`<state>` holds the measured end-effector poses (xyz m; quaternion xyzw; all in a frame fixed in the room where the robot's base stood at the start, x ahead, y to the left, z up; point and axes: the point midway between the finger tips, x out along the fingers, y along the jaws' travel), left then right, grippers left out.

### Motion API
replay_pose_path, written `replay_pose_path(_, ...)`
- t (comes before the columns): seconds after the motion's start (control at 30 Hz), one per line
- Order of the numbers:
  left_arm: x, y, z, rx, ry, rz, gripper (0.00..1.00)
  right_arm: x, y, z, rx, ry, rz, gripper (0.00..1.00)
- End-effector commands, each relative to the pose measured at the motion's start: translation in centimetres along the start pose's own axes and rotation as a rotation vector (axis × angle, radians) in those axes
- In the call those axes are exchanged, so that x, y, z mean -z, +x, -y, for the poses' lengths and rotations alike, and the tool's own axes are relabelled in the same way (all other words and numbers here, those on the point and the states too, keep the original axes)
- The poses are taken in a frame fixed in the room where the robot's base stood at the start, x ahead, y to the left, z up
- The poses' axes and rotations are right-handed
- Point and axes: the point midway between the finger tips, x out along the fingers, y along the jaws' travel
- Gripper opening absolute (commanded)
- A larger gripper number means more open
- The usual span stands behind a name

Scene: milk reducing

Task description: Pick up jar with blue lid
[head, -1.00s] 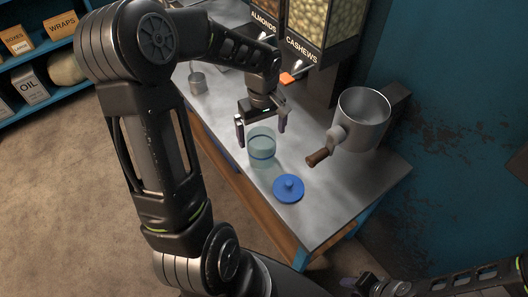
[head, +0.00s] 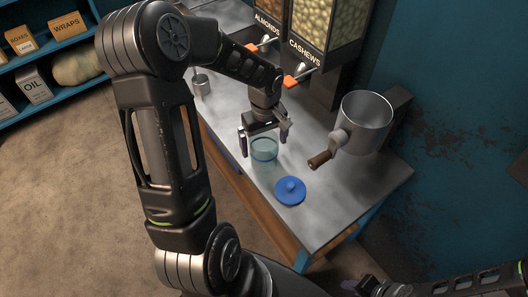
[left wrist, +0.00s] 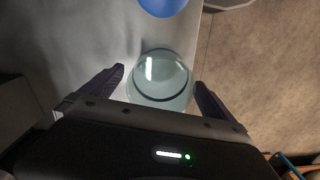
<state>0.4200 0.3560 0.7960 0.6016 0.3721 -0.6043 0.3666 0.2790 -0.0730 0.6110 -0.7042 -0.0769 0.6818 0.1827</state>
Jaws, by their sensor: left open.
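The glass jar (head: 264,152) stands upright on the metal counter, with a blue band around it and its top uncovered. Its blue lid (head: 290,190) with a knob lies on the counter just in front of it. My left gripper (head: 264,142) is open above the jar, its fingers at either side of it. In the left wrist view the jar (left wrist: 160,80) sits between and slightly beyond the open fingertips (left wrist: 159,84), and the lid (left wrist: 162,5) is at the top edge. I cannot tell whether the fingers touch the glass. My right gripper (head: 362,285) is at the bottom edge, partly cut off.
A metal hand-crank grinder (head: 364,122) stands right of the jar. Nut dispensers (head: 324,35) are behind, and a small metal cup (head: 201,85) is farther back. The counter's front right part (head: 335,205) is clear. A blue shelf (head: 50,52) stands at far left.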

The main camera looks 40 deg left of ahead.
Motion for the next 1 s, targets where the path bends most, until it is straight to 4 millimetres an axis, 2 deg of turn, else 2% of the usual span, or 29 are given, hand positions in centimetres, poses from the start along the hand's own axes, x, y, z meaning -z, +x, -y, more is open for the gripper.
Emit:
replay_pose_path(0.2, -0.2, 3.2, 0.2, 0.003, 0.0, 0.004, 1.0, 0.0, -0.6, 0.2, 0.0, 0.0, 0.0, 0.36)
replay_pose_path(0.3, -0.1, 4.0, 0.1, 0.001, -0.001, 0.002, 1.0, 0.0, -0.6, 0.2, 0.0, 0.0, 0.001, 0.36)
replay_pose_path(0.9, -0.1, 4.1, 0.1, 0.0, -0.001, 0.0, 1.0, 0.0, -0.6, 0.2, 0.0, 0.0, 0.001, 0.36)
replay_pose_path(1.0, -0.1, 4.1, 0.1, 0.0, 0.0, 0.0, 0.93, 0.0, -0.6, 0.2, 0.0, 0.0, 0.001, 0.36)
